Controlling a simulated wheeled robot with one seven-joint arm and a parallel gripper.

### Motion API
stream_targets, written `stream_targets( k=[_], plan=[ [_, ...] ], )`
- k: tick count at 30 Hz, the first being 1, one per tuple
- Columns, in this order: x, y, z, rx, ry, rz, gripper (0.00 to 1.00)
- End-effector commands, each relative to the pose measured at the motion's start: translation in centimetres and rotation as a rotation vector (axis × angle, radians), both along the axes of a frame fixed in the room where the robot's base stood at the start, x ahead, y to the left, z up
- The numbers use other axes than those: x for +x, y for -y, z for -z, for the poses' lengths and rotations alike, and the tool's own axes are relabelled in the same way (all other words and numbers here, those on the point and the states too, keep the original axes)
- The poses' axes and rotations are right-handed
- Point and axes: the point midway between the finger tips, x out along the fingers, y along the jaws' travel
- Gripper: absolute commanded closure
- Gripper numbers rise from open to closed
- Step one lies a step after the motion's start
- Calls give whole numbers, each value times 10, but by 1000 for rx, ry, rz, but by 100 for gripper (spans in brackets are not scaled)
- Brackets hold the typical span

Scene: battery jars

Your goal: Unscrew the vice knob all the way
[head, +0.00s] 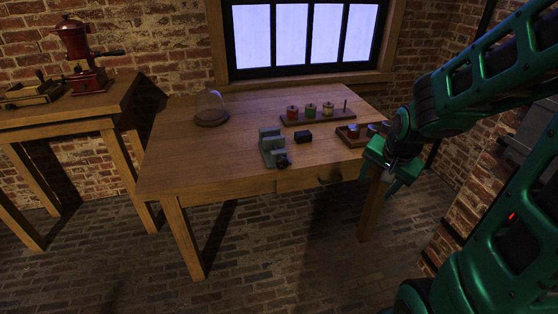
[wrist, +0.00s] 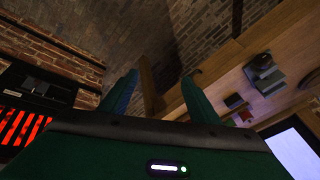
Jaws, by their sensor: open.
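A small grey vice (head: 271,147) stands on the wooden table (head: 205,157) near its front edge. Its dark knob (head: 284,161) faces the front of the table. The vice also shows in the wrist view (wrist: 264,72), at the right. My green gripper (head: 392,180) is at the table's right front corner, well to the right of the vice and apart from it. In the wrist view my gripper (wrist: 160,95) has its two fingers spread wide with nothing between them. The knob's thread is too small to make out.
A rack with several coloured jars (head: 310,117) and an upright peg stands behind the vice. A small black block (head: 304,137) lies beside the vice. A tray (head: 352,141) sits near the right edge, a glass dome (head: 211,106) at the back left. The table's front left is clear.

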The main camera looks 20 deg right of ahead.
Motion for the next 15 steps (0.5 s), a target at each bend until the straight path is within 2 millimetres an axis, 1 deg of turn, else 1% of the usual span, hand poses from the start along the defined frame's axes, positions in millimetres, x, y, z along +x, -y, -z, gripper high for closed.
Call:
stream_targets(
  k=[1,3,5,6,9,12,15],
  plan=[
    [22,-8,12,21,49,37,44],
    [53,-19,23,64,136,104,44],
    [78,-29,32,110,210,161,44],
    [94,-37,38,146,258,199,44],
    [129,-59,53,256,374,293,44],
    [158,-82,65,388,483,389,44],
    [181,-106,77,540,577,485,44]
  ],
)
